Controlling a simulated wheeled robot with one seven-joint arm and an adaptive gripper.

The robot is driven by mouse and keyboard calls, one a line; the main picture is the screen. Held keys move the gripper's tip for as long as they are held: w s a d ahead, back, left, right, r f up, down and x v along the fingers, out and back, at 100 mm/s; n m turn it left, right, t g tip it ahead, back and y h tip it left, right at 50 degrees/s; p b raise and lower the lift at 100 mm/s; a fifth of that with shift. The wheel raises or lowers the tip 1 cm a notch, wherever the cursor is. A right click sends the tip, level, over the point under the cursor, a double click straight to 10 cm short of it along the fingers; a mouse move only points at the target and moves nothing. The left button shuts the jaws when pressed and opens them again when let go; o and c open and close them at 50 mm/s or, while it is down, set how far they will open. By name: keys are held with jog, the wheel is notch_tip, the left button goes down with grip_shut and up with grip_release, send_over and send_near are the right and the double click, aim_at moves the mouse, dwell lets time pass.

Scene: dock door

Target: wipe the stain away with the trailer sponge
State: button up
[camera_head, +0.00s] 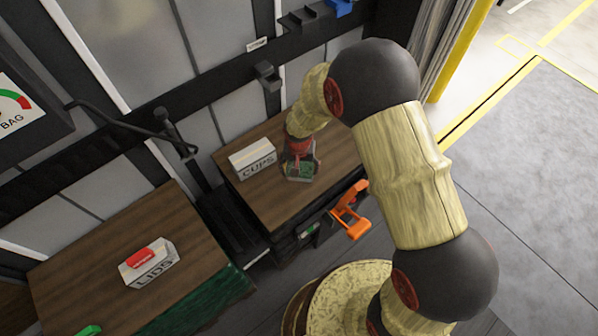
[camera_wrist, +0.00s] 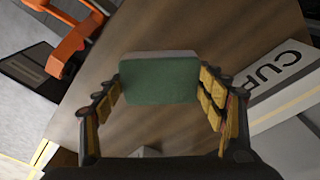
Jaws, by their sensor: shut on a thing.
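My gripper (camera_head: 300,166) is low over the right wooden tabletop (camera_head: 252,192). In the wrist view its two yellow-padded fingers are shut on the sides of a sponge (camera_wrist: 160,82) with a green face and a pale grey edge. The sponge also shows as a small green patch between the fingers in the head view (camera_head: 298,172). I cannot tell whether the sponge touches the wood. I cannot make out a stain on the tabletop; my gripper and arm cover part of it.
A white CUPS box (camera_head: 252,158) stands just left of my gripper. An orange latch-like part (camera_head: 350,210) sticks out at the table's front edge. On the left table (camera_head: 190,222) stands a LIDS box (camera_head: 150,268) with a red thing on top. Dark wall rails run behind.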

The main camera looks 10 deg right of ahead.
jog(key=shift+r+p, duration=1.05)
jog(key=shift+r, duration=0.95)
